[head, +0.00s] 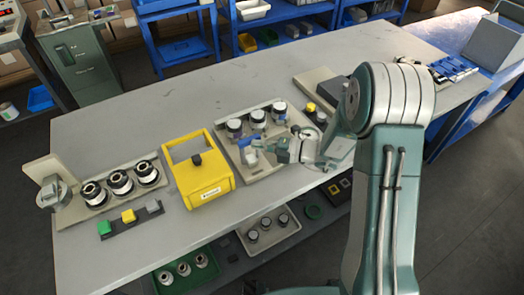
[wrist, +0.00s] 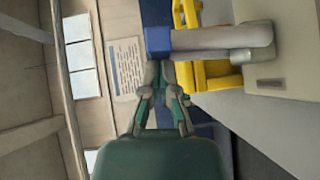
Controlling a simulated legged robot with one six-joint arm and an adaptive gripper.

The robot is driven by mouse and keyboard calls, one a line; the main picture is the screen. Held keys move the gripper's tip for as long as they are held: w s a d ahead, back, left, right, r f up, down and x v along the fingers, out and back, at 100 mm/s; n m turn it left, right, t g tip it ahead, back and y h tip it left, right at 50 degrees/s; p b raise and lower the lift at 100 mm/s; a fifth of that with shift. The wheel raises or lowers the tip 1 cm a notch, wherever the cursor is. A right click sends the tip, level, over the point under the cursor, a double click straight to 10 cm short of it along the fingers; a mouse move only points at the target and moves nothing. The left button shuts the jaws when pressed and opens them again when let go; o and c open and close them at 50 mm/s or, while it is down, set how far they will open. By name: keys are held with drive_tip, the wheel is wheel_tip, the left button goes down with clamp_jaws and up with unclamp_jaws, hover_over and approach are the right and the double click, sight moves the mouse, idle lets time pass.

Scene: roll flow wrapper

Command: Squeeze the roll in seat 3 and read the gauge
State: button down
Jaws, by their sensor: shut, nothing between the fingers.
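My gripper (head: 277,150) is shut and empty over the front of the right tray (head: 266,167). In the wrist view its fingertips (wrist: 165,68) meet beside the blue end of a grey post (wrist: 220,38); I cannot tell if they touch it. The blue-topped post also shows in the head view (head: 249,155). Three dark-topped rolls (head: 257,119) stand in a row behind it on that tray. Three white rolls with dark, hollow tops (head: 120,181) stand on the left tray. No seat numbers are legible, so I cannot tell which is seat 3. No gauge reading is legible.
A yellow handled box (head: 203,186) stands between the trays. A dark strip with green, yellow and grey blocks (head: 130,219) lies in front of the left tray. A grey upright fixture (head: 50,185) stands at the far left. The back of the table (head: 190,95) is clear.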

drive_tip(key=shift+w+a+r+m+g+h, duration=0.15)
drive_tip(key=shift+w+a+m+h, duration=0.2)
drive_tip(key=shift+w, duration=0.25)
drive_tip(key=shift+w+a+m+g+h, duration=0.15)
drive_tip(key=shift+w+a+m+h, duration=0.2)
drive_tip(key=shift+w, duration=0.35)
drive_tip(key=shift+d+r, duration=0.1)
drive_tip(key=shift+s+d+r, duration=0.15)
drive_tip(key=shift+s+d, duration=0.05)
drive_tip(key=shift+s, duration=0.15)
drive_tip(key=s+r+v, duration=0.1)
drive_tip(key=v, duration=1.1)
drive_tip(key=shift+s+a, duration=0.35)
drive_tip(key=shift+s, duration=0.05)
drive_tip(key=shift+r, duration=0.1)
